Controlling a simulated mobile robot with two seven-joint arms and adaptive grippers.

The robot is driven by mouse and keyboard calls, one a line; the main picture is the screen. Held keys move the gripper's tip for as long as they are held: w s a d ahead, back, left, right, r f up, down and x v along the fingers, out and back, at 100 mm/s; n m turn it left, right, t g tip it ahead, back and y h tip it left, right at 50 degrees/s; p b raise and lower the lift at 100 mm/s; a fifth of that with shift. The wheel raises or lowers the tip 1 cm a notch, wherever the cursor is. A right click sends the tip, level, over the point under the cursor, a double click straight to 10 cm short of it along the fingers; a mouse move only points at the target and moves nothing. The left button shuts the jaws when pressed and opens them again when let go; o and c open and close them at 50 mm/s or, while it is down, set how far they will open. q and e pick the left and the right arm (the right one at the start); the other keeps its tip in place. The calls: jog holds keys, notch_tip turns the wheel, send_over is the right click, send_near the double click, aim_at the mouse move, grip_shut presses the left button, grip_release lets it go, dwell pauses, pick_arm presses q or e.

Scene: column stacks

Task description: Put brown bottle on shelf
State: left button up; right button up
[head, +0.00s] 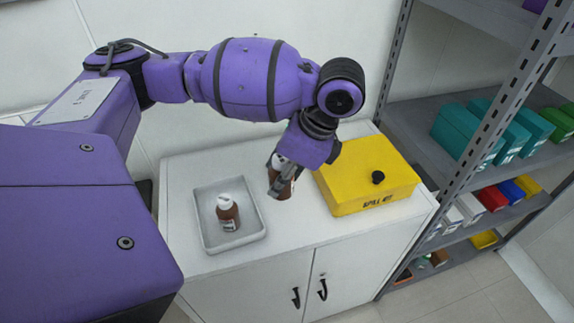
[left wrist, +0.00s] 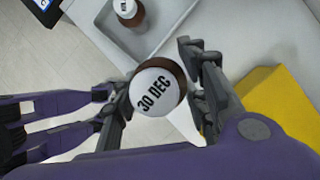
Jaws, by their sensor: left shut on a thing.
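My left gripper (head: 279,184) is shut on a brown bottle (head: 283,189) over the white cabinet top, between the tray and the yellow box. In the left wrist view the fingers sit on both sides of this bottle, and its white cap (left wrist: 157,92) reads "30 DEC". I cannot tell whether its base touches the cabinet top. A second brown bottle (head: 228,214) with a white cap stands in the grey tray (head: 203,204). The grey metal shelf (head: 405,118) is at the right. My right gripper is out of view.
A yellow spill kit box (head: 345,191) with a black knob stands right of my gripper. The shelf holds teal boxes (head: 458,133), green boxes and small coloured bins (head: 492,198). Its left part at the teal boxes' level is bare. A perforated post (head: 508,95) stands at the shelf's front.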

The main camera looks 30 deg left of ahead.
pick_arm(q)
jog(key=shift+a+m, duration=0.15)
jog(key=shift+m, duration=0.25)
jog(key=shift+w+t, duration=0.1)
jog(key=shift+t, duration=0.2)
jog(key=w+a+f, duration=0.2)
jog(key=w+f, duration=0.1)
jog(key=w+a+f+b, duration=0.1)
jog(key=w+a+f, duration=0.2)
jog(key=w, duration=0.1)
jog(key=w+a+f+b, duration=0.1)
jog(key=w+a+f, duration=0.1)
jog(key=w+f, duration=0.1)
jog(key=shift+w+a, duration=0.15)
jog(key=shift+w, duration=0.05)
jog(key=shift+w+a+f, duration=0.15)
jog(key=shift+w+f, duration=0.05)
jog(key=shift+f, duration=0.1)
notch_tip(320, 180, down, 3)
jog(key=shift+f, duration=0.1)
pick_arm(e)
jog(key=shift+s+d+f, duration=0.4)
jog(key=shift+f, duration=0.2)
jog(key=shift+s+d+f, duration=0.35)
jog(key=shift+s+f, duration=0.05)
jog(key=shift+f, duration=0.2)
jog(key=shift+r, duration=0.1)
